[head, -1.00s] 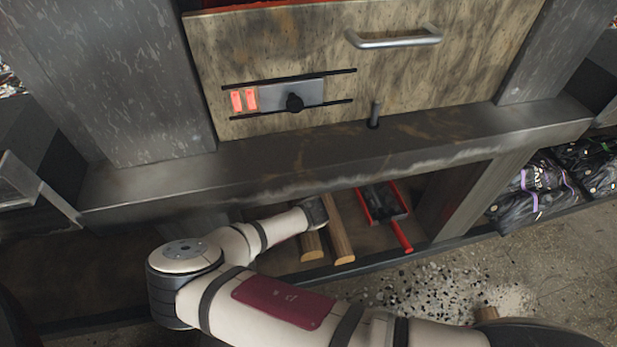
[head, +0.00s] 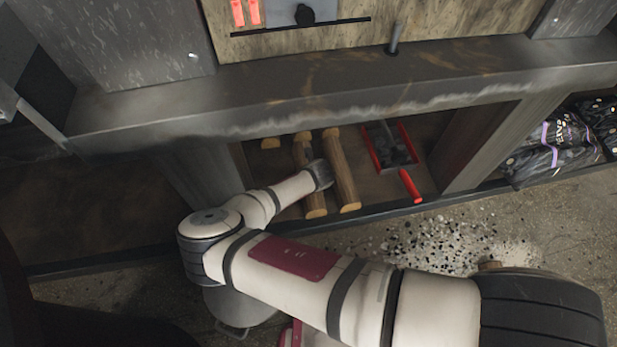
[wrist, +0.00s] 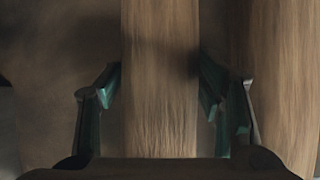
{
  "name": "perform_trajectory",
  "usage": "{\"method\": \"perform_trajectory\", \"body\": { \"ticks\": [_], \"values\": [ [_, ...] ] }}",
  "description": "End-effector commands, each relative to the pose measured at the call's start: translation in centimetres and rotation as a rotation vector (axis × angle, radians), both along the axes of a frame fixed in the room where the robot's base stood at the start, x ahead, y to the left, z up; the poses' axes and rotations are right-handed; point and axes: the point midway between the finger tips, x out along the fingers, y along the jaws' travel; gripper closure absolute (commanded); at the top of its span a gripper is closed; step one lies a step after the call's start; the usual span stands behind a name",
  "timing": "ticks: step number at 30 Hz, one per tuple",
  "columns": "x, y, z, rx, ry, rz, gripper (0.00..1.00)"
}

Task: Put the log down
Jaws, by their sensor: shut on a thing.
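A pale brown log (wrist: 160,90) runs lengthwise between the two green-edged fingers of my gripper (wrist: 158,85) in the wrist view. The gripper is shut on it.
A second log (head: 341,170) lies close on the right, also in the wrist view (wrist: 275,80). A red tray (head: 405,163) with a red handle is right of the logs. Black bags (head: 550,145) lie far right.

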Motion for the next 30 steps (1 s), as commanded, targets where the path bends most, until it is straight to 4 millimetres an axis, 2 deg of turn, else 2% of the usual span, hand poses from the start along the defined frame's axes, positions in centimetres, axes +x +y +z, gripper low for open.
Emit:
{"method": "perform_trajectory", "body": {
  "ticks": [7, 8, 9, 10, 22, 26, 30],
  "values": [
    [0.1, 0.0, -0.1, 0.001, -0.002, -0.001, 1.00],
    [0.0, 0.0, -0.1, 0.000, 0.000, 0.000, 0.33],
    [0.0, 0.0, -0.1, 0.000, 0.000, 0.000, 0.24],
    [0.0, 0.0, -0.1, 0.000, 0.000, 0.000, 0.19],
    [-0.1, 0.0, 0.4, -0.001, 0.000, 0.000, 0.19],
    [-0.8, -0.2, 1.9, 0.000, -0.001, -0.001, 0.19],
    [-2.2, -0.6, 4.5, 0.000, -0.001, -0.002, 0.19]
  ]
}}
